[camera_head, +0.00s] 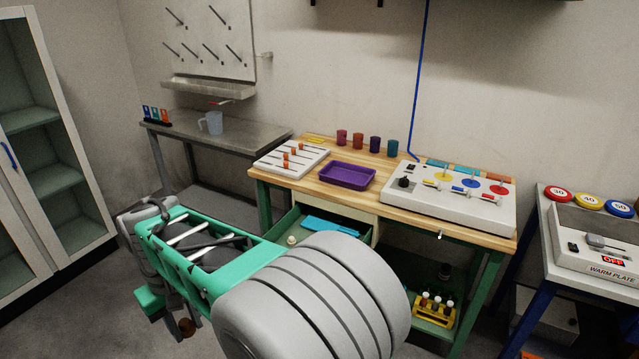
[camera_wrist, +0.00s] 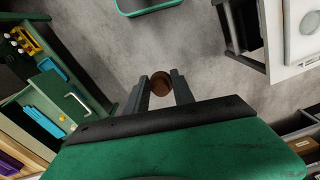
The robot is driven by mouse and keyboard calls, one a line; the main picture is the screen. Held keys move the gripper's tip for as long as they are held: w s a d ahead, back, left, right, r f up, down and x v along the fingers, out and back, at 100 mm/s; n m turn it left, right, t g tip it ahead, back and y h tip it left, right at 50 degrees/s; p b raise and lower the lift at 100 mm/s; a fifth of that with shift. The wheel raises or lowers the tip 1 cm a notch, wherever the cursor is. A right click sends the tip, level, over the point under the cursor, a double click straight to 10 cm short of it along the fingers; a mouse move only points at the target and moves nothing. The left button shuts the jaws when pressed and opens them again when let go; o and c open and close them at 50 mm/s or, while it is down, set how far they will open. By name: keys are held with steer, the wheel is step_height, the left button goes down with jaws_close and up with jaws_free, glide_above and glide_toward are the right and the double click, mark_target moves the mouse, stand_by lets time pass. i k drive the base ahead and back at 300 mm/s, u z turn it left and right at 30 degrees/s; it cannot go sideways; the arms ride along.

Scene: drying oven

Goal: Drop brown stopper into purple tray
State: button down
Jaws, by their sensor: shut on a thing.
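The brown stopper (camera_wrist: 159,84) is held between the two fingers of my gripper (camera_wrist: 158,86) in the wrist view, with grey floor behind it. In the head view the brown stopper (camera_head: 187,327) shows at the lower left, below my arm, in front of the workbench and well away from it. My gripper is shut on it. The purple tray (camera_head: 347,176) lies on the wooden bench top, left of the white control panel, and looks empty. A corner of the purple tray (camera_wrist: 10,163) also shows at the lower left of the wrist view.
An open drawer (camera_head: 290,222) with a blue item (camera_head: 330,227) juts from the bench below the tray. A white board with orange pegs (camera_head: 290,160) stands left of the tray, and several coloured cups (camera_head: 358,141) behind it. A warm plate (camera_head: 600,255) is at right.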

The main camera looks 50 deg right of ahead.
mark_target(353, 178)
steer(key=z, duration=0.65)
steer(key=i, duration=0.55)
steer(key=z, duration=0.7)
steer(key=i, duration=1.25)
steer(key=u, duration=1)
steer(key=i, duration=0.3)
steer(key=u, duration=0.35)
